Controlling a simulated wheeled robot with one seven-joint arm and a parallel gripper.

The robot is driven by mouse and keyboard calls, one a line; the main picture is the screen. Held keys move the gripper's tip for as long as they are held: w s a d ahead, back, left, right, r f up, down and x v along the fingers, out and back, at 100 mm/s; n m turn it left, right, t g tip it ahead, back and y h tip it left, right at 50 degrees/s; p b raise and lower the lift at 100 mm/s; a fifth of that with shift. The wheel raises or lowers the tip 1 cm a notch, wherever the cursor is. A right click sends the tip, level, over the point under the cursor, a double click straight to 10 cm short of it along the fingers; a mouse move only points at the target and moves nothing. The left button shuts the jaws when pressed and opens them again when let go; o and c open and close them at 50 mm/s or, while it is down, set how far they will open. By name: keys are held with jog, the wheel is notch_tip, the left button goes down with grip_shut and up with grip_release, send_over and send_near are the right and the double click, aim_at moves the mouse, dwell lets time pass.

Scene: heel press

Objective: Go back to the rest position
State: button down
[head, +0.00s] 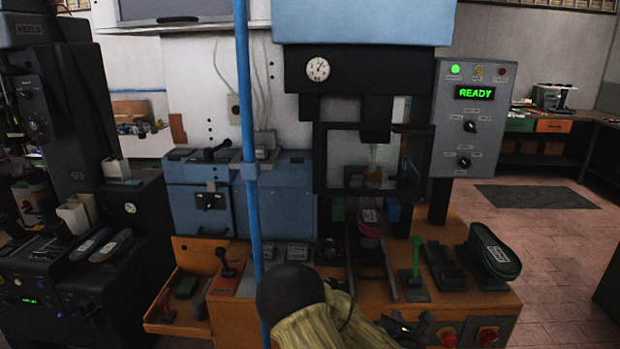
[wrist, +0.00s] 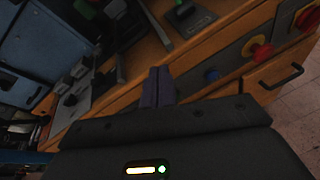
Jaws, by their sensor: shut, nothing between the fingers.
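My gripper (wrist: 160,86) shows in the wrist view with its two dark fingers together and nothing between them. It points at the front edge of the orange workbench (wrist: 225,45). In the head view my gripper (head: 408,328) is low in the picture, in front of the bench, and its fingers are hard to make out. The heel press (head: 365,60) stands behind it. The control panel (head: 472,115) has a green light on and reads READY. A green lever (head: 416,258) stands upright on the bench, to the right of the rails.
Red buttons (head: 487,335) sit on the bench front near my gripper. A green shoe-shaped piece (head: 494,250) lies on the right of the bench. A blue pole (head: 249,160) rises at the left. A black machine (head: 75,150) stands far left. Open floor (head: 560,270) lies to the right.

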jog(key=s+a+r+m+g+y+p, duration=0.1)
jog(key=s+a+r+m+g+p, duration=0.1)
jog(key=s+m, duration=0.5)
jog(key=s+a+r+m+g+y+p, duration=0.1)
jog(key=s+r+m+g, duration=0.4)
jog(key=m, duration=0.8)
jog(key=s+a+r+m+g+y+p, duration=0.1)
jog(key=s+a+r+m+g+p, duration=0.2)
jog(key=s+m, duration=0.6)
notch_tip(320, 180, up, 4)
jog(key=s+a+g, duration=0.1)
jog(key=a, duration=0.1)
jog(key=shift+s+a+f+m+p, duration=0.15)
jog(key=shift+a+f+m+p, duration=0.1)
jog(key=shift+a+m+p, duration=0.15)
jog(key=shift+d, duration=0.1)
